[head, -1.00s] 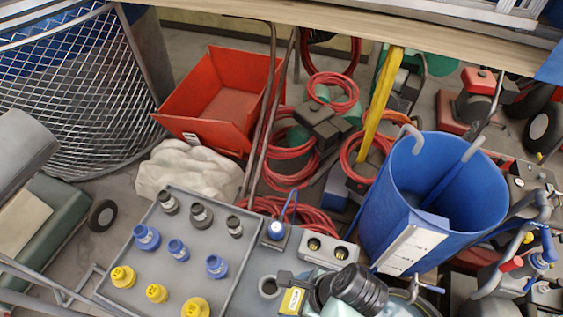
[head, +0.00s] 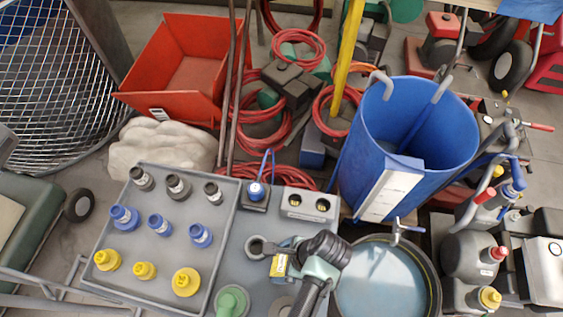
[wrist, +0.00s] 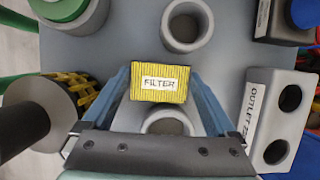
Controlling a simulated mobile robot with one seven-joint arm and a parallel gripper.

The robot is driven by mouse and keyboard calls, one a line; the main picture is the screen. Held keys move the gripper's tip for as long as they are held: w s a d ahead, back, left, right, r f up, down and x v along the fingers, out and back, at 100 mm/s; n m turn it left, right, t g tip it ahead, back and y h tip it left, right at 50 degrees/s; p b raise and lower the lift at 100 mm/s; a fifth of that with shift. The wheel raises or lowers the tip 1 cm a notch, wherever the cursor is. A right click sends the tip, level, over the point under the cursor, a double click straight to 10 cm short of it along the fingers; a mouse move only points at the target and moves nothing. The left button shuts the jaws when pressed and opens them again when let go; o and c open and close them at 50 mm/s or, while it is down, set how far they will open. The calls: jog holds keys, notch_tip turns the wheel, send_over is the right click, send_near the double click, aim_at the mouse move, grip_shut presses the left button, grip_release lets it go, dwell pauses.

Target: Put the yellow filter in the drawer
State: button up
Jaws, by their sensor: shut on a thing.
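The yellow filter (wrist: 158,83) is a small ribbed block with a white "FILTER" label. It is between the two blue-grey fingers of my gripper (wrist: 160,78), which is shut on it. In the head view the filter (head: 280,266) shows as a small yellow piece at my gripper (head: 284,258), over the grey bench top. In the wrist view one grey ring socket (wrist: 188,24) lies beyond the filter and another (wrist: 170,122) shows between the fingers, partly hidden. I cannot make out a drawer in either view.
A grey tray (head: 226,225) holds several grey, blue and yellow capped parts at left. A two-hole outlet block (head: 308,204) stands behind my gripper. A round water tub (head: 435,270) is at right, with a blue bin (head: 450,130) behind it.

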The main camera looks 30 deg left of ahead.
jog(key=shift+f, duration=0.2)
jog(key=o, duration=1)
jog(key=shift+r, duration=0.1)
